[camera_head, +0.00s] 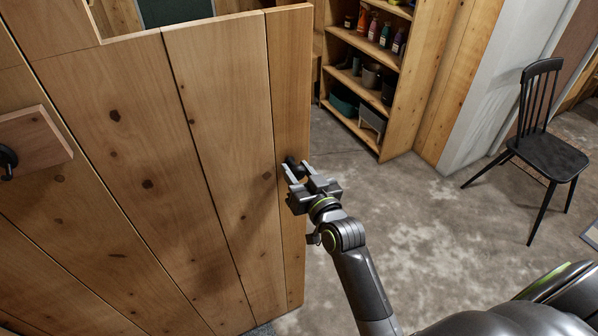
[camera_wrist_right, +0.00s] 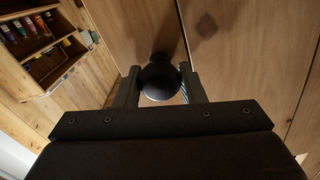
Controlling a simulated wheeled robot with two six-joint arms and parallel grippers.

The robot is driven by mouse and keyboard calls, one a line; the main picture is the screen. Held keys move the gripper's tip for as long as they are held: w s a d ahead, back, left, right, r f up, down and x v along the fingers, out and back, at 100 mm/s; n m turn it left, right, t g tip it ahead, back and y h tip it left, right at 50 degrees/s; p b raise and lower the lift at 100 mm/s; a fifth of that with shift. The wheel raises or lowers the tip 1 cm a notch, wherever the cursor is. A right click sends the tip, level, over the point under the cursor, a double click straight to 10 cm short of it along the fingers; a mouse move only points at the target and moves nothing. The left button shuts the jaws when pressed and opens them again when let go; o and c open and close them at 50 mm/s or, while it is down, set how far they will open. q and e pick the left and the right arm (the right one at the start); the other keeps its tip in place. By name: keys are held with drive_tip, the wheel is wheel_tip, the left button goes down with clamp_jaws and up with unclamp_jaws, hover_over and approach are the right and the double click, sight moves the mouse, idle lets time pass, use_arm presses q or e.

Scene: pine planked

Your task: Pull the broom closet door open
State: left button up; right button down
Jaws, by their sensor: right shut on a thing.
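The broom closet door (camera_head: 225,130) is a panel of knotty pine planks filling the left of the head view. It also fills the right of the right wrist view (camera_wrist_right: 245,50). A round black knob (camera_wrist_right: 160,80) stands out from it near its right edge, between my right gripper's two fingers (camera_wrist_right: 161,92). In the head view my right gripper (camera_head: 296,172) is shut on the knob and hides most of it. How far the door stands from its frame cannot be told. My left gripper is not in view.
A wooden shelf unit (camera_head: 375,75) with bottles and pots stands behind at the top. A black chair (camera_head: 545,150) stands at the right. Bare grey floor (camera_head: 430,215) lies right of the door. A wooden board with a black hook (camera_head: 35,140) is at far left.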

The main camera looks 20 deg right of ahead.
drive_tip(key=c, duration=0.9)
unclamp_jaws()
drive_tip(key=shift+s+f, duration=0.15)
drive_tip(key=shift+s, duration=0.35)
drive_tip(key=s+b, duration=0.2)
drive_tip(key=s, duration=0.3)
drive_tip(key=s+d+b, duration=0.1)
drive_tip(key=s+b, duration=0.1)
drive_tip(key=s, duration=0.4)
drive_tip(key=s+b, duration=0.2)
drive_tip(key=s, duration=0.3)
drive_tip(key=shift+s+d, duration=0.2)
